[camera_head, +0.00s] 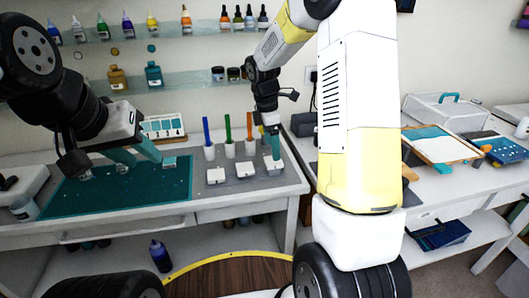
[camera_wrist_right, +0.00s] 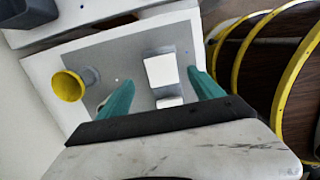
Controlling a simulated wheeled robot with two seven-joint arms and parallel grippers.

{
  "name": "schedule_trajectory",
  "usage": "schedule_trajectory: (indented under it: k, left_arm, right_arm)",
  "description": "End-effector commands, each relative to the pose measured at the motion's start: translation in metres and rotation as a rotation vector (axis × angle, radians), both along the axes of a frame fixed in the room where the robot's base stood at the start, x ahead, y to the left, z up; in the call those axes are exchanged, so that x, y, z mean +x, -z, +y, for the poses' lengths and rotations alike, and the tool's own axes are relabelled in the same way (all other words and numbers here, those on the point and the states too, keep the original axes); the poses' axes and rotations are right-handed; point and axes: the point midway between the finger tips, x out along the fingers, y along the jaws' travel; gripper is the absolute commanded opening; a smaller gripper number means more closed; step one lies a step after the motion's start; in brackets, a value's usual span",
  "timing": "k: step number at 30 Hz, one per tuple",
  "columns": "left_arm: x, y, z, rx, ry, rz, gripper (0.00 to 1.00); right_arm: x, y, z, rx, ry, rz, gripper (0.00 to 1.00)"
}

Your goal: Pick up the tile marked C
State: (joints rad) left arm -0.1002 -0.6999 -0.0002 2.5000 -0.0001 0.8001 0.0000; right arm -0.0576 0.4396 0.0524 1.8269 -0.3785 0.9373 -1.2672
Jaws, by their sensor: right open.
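White tiles lie in a row on a grey mat in the head view: a left tile (camera_head: 215,175), a middle tile (camera_head: 245,169) and a right tile (camera_head: 273,164). No letter is readable, so I cannot tell which is C. My right gripper (camera_head: 272,150) points down over the right tile. In the right wrist view my right gripper (camera_wrist_right: 159,78) is open, with a white tile (camera_wrist_right: 161,70) between its fingertips and another white tile (camera_wrist_right: 169,102) nearer the palm. Contact is not clear. My left gripper (camera_head: 146,164) is open and empty over the green mat (camera_head: 115,195).
Several coloured pens in white holders stand behind the tiles; an orange pen (camera_head: 249,126) is close to my right gripper. A tray (camera_head: 440,145) lies on the right-hand table. A shelf of bottles is behind.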

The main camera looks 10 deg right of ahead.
Motion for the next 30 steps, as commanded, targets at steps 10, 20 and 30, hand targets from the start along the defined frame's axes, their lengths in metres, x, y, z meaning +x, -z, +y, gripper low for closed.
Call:
schedule_trajectory:
  k: [10,20,30]
  left_arm:
    - [0.0,0.0,0.0,0.0,0.0,0.0,0.36]
    - [0.0,0.0,0.0,0.0,0.0,0.0,0.36]
    - [0.0,0.0,0.0,0.0,0.0,0.0,0.36]
  right_arm:
    - [-0.003,0.044,-0.003,0.0,0.002,0.002,0.76]
    - [-0.003,0.045,-0.003,0.0,0.002,0.0,0.61]
    - [-0.003,0.045,-0.003,0.001,0.003,-0.001,0.09]
